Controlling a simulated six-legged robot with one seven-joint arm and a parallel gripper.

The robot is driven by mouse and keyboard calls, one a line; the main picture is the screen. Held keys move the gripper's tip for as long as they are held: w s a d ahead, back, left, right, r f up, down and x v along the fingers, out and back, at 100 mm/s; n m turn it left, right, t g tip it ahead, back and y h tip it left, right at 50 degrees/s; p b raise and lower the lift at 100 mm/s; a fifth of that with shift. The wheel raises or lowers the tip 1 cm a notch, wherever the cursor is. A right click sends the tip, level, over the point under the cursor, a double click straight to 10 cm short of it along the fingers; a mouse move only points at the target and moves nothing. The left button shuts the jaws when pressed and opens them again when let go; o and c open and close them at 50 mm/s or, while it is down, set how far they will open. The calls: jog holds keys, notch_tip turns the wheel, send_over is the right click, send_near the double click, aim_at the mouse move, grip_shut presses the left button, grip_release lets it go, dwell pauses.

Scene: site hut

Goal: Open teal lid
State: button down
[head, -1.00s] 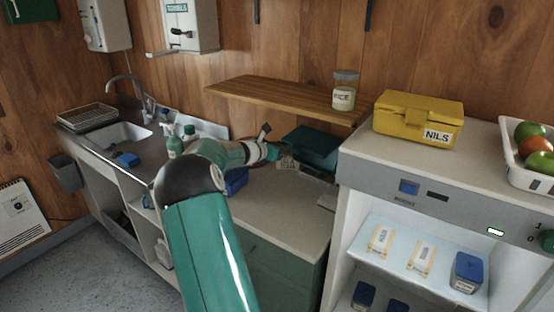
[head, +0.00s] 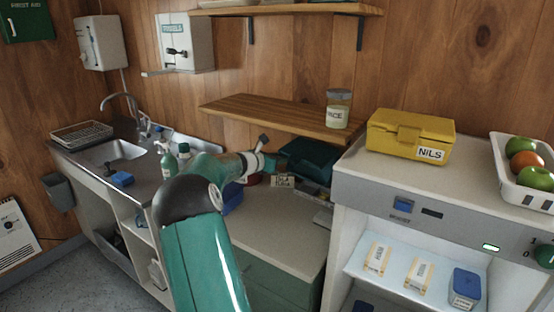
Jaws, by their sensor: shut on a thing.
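The teal lid (head: 312,154) is a dark teal panel on the counter's right end, under the wooden shelf and left of the white cabinet. It looks tilted up at an angle. My gripper (head: 273,163) is at its left edge, shut on it; the fingertips are small and dark, so the exact grip is hard to see. What lies under the lid is mostly hidden; a pale edge (head: 313,188) shows below it. A cream label tag (head: 283,181) sits just below my gripper.
The wooden shelf (head: 270,112) with a rice jar (head: 339,110) hangs close above. The white cabinet (head: 345,200), with a yellow box (head: 410,137) on top, bounds the right. A blue bin (head: 233,196) and a spray bottle (head: 169,162) stand left. The front counter (head: 285,228) is clear.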

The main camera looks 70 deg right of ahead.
dwell(0.5)
jog(key=c, duration=1.3)
grip_release()
jog(key=shift+a, duration=0.1)
jog(key=v, duration=1.3)
jog(key=shift+w+a, duration=0.15)
jog(key=shift+a, duration=0.15)
jog(key=shift+r, duration=0.1)
